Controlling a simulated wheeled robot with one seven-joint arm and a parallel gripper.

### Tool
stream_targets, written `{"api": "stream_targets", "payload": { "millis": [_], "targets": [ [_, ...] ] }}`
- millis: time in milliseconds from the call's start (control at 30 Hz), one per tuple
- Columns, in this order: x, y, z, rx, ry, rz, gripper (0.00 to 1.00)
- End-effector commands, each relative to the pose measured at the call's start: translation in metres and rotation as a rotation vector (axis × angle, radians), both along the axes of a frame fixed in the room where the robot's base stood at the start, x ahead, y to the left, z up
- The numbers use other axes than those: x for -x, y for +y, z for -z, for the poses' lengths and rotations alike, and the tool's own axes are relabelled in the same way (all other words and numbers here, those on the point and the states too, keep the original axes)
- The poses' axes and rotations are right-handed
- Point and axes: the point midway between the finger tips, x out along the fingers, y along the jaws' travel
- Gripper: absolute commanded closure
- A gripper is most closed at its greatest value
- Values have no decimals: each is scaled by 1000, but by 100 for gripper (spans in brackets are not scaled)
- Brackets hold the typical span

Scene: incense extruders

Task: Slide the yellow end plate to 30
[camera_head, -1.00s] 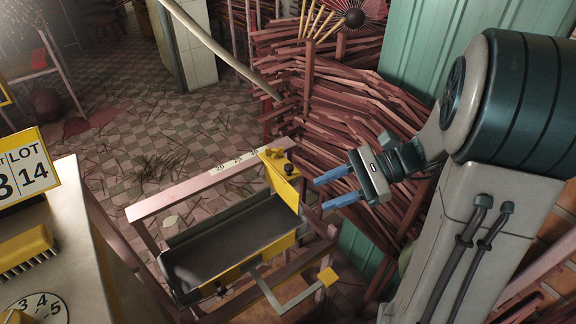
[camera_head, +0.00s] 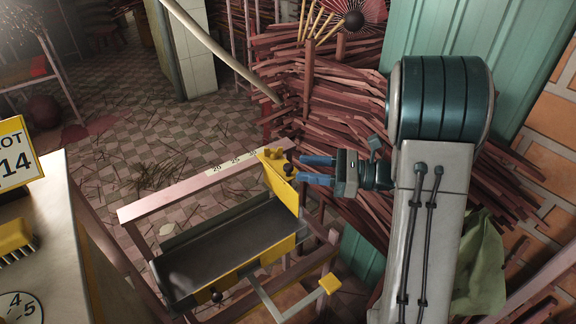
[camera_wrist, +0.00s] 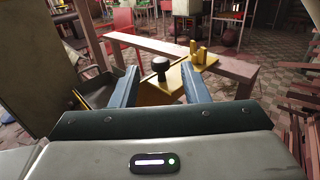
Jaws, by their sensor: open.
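The yellow end plate (camera_head: 279,182) stands at the right end of the dark trough, with a yellow bracket on the pale rail and a dark round knob (camera_head: 288,169) on its face. The rail carries a white scale strip (camera_head: 232,163) marked 20, 25, 30; the bracket sits just right of the 30 mark. My gripper (camera_head: 302,169) is open, its blue fingers pointing left at the plate. In the wrist view the knob (camera_wrist: 161,66) stands between the two fingers (camera_wrist: 160,88), apart from both. Whether the fingertips touch the plate is not clear.
The dark trough (camera_head: 220,245) with a yellow front edge lies left of the plate. A crank arm with a yellow handle (camera_head: 329,283) sticks out in front. Stacked red sticks (camera_head: 335,105) fill the area behind. A worktable (camera_head: 50,220) stands at the left.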

Motion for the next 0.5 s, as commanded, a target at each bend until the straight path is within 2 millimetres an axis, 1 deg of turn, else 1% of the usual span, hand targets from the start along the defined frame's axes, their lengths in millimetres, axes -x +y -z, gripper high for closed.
{"api": "stream_targets", "payload": {
  "millis": [33, 200, 333, 500],
  "targets": [
    [-1, 11, 0, 1, 0, -5, 59],
    [-6, 35, 0, 2, 0, -3, 59],
    [-9, 46, 0, 1, 0, -2, 59],
    [-10, 50, 0, 1, 0, 1, 59]
  ]
}}
